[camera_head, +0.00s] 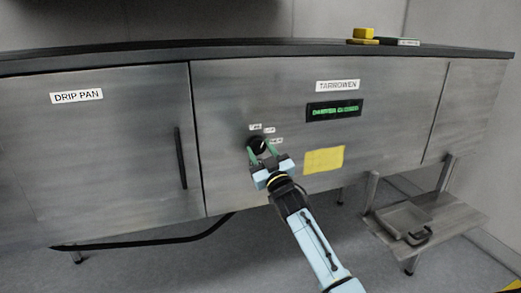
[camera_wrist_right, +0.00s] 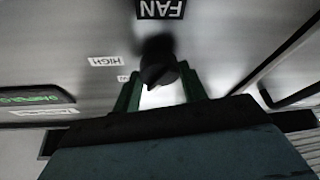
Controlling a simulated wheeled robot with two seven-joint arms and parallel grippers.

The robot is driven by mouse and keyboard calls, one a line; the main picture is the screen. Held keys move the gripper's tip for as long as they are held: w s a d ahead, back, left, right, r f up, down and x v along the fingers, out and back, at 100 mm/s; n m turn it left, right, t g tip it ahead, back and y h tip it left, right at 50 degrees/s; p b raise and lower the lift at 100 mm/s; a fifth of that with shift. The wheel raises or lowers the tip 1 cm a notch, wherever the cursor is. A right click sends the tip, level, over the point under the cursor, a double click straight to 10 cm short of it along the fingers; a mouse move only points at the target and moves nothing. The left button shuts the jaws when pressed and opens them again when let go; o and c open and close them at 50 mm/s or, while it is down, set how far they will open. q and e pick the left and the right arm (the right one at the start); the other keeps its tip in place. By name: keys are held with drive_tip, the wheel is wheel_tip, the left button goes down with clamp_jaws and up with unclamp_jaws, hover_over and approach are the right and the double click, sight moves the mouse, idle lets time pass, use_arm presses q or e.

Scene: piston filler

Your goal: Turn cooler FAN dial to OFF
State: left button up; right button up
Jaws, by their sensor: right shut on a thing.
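The black round FAN dial (camera_head: 257,144) sits on the brushed metal front panel, with small white labels around it. In the right wrist view the dial (camera_wrist_right: 158,60) shows close up below an upside-down FAN plate (camera_wrist_right: 160,9), with a HIGH label (camera_wrist_right: 104,61) to its left. My right gripper (camera_head: 264,153) is at the dial, its two green fingers shut on it from either side. The fingers (camera_wrist_right: 158,92) partly hide the dial's lower part and a label there. Which setting the dial points to cannot be told. My left gripper is not in view.
A green-lit display (camera_head: 334,110) and a yellow note (camera_head: 323,160) are right of the dial. A DRIP PAN door with a black handle (camera_head: 180,158) is at left. A low metal shelf (camera_head: 450,219) with a grey tray stands at lower right.

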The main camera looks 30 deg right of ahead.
drive_tip(key=n+y+p, duration=0.1)
drive_tip(key=n+y, duration=0.1)
drive_tip(key=n, duration=0.2)
drive_tip(key=n+g+y+p, duration=0.1)
drive_tip(key=n+y, duration=0.1)
drive_tip(key=n, duration=0.2)
drive_tip(key=shift+d+p, duration=0.15)
drive_tip(key=shift+p, duration=0.25)
drive_tip(key=o, duration=1)
drive_tip(key=shift+s, duration=0.1)
drive_tip(key=b+v, duration=0.1)
drive_tip(key=v, duration=1.2)
drive_tip(key=shift+s+b, duration=0.15)
drive_tip(key=shift+b, duration=0.25)
